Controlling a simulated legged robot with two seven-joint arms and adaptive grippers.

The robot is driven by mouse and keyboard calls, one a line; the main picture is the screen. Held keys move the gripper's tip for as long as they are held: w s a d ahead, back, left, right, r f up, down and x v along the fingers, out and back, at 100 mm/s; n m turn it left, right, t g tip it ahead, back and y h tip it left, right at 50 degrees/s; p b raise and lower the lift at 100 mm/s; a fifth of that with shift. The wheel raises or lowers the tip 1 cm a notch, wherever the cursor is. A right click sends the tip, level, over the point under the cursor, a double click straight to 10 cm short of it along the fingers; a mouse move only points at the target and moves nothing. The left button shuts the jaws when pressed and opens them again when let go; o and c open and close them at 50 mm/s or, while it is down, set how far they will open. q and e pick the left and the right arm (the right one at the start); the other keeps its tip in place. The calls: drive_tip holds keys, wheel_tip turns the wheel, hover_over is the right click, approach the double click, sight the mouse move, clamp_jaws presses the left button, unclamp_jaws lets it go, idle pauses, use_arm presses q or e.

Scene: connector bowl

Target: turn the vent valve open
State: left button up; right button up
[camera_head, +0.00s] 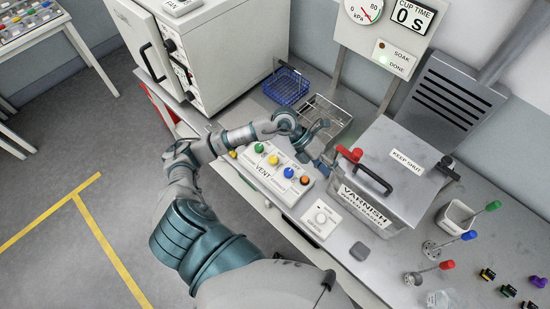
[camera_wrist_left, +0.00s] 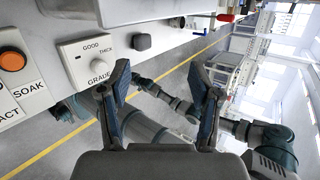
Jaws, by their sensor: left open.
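A red-handled lever (camera_head: 350,154) sits at the left edge of the grey varnish box; it looks like the vent valve, though I cannot tell for sure. A panel marked VENT (camera_head: 263,169), with several coloured buttons, lies left of the box. My left gripper (camera_head: 321,148) is over the bench between the panel and the red lever, close to the lever; I cannot tell whether they touch. In the left wrist view the left gripper (camera_wrist_left: 165,100) has its two fingers well apart, with nothing between them. My right gripper does not show.
The varnish box (camera_head: 390,165) has a dark lid handle. A grade knob box (camera_head: 321,219) sits in front, also in the wrist view (camera_wrist_left: 97,62). A wire tray (camera_head: 325,118) and blue basket (camera_head: 287,86) stand behind.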

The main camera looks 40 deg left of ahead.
use_arm(q)
drive_tip(key=w+a+f+n+y, duration=0.15)
drive_tip(key=a+y, duration=0.55)
drive_tip(key=a, duration=0.7)
drive_tip(key=g+y+p, duration=0.1)
drive_tip(key=y, duration=0.3)
hover_over(274, 158)
drive_tip(key=shift+n, duration=0.45)
wheel_tip(274, 158, down, 9)
drive_tip(key=shift+s+d, duration=0.1)
drive_tip(key=shift+d, duration=0.05)
drive_tip(key=f, duration=0.7)
drive_tip(key=shift+a+f+p, duration=0.2)
drive_tip(key=shift+a+p, duration=0.15)
drive_tip(key=shift+a, duration=0.05)
drive_tip(key=shift+f, duration=0.25)
drive_tip(key=shift+d, duration=0.15)
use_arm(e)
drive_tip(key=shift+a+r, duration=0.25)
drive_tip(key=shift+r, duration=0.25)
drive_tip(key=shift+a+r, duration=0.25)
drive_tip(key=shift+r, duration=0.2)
use_arm(q)
drive_tip(key=shift+d, duration=0.1)
